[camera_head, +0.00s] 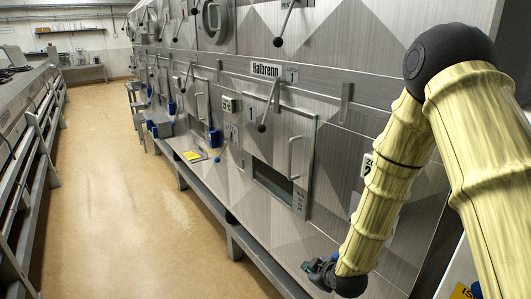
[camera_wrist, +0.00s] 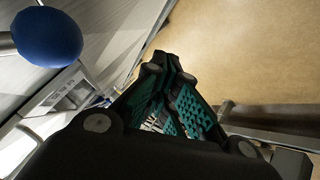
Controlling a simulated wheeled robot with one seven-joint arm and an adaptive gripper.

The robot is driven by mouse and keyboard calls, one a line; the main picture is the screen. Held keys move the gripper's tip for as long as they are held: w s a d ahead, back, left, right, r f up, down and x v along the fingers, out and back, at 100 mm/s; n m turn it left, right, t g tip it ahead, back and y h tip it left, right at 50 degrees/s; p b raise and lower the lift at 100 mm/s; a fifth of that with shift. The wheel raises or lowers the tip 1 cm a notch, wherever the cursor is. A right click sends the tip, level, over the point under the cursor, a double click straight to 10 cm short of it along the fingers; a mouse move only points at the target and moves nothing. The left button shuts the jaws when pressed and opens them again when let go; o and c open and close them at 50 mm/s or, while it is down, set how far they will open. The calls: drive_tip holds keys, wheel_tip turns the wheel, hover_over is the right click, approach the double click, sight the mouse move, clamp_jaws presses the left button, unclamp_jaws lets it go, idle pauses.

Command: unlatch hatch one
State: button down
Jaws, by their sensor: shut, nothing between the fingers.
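Hatch one (camera_head: 278,143) is a grey metal door with a "1" label (camera_head: 250,113) on the machine's front in the head view. Its latch lever (camera_head: 268,112) hangs down with a black ball at the tip. An upright bar handle (camera_head: 295,158) is at the door's right side. The door looks closed. My gripper (camera_head: 312,267) is low in front of the machine, below and to the right of the hatch, apart from it. In the wrist view my gripper (camera_wrist: 168,112) has its teal-padded fingers shut and empty.
A blue ball knob (camera_wrist: 47,36) is close at the upper left of the wrist view. A metal rail (camera_wrist: 270,137) is at the right there. In the head view, blue-knobbed levers (camera_head: 213,138) lie farther along. The aisle floor (camera_head: 130,190) is clear.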

drive_tip(key=w+a+r+n+t+y, duration=0.1)
drive_tip(key=w+r+n, duration=0.3)
drive_tip(key=r, duration=0.9)
drive_tip(key=w+a+r+n+t+y, duration=0.1)
drive_tip(key=w+a+r+n+t, duration=0.2)
drive_tip(key=r, duration=1.1)
drive_tip(key=w+a+r+n+t+y+b, duration=0.1)
drive_tip(key=w+a+r+n, duration=0.3)
drive_tip(key=r, duration=0.9)
drive_tip(key=w+t+y, duration=0.1)
drive_tip(key=w, duration=0.2)
drive_tip(key=shift+w+a+r+n+t, duration=0.2)
drive_tip(key=shift+a+n+t, duration=0.1)
drive_tip(key=shift+n, duration=0.1)
drive_tip(key=shift+w, duration=0.1)
drive_tip(key=p, duration=0.6)
approach(268, 105)
drive_tip(key=w+a+f, duration=0.4)
drive_tip(key=w+a, duration=0.1)
drive_tip(key=shift+f, duration=0.2)
drive_tip(key=shift+w+a+f+b, duration=0.15)
drive_tip(key=shift+f+b, duration=0.05)
drive_tip(key=shift+b, duration=0.3)
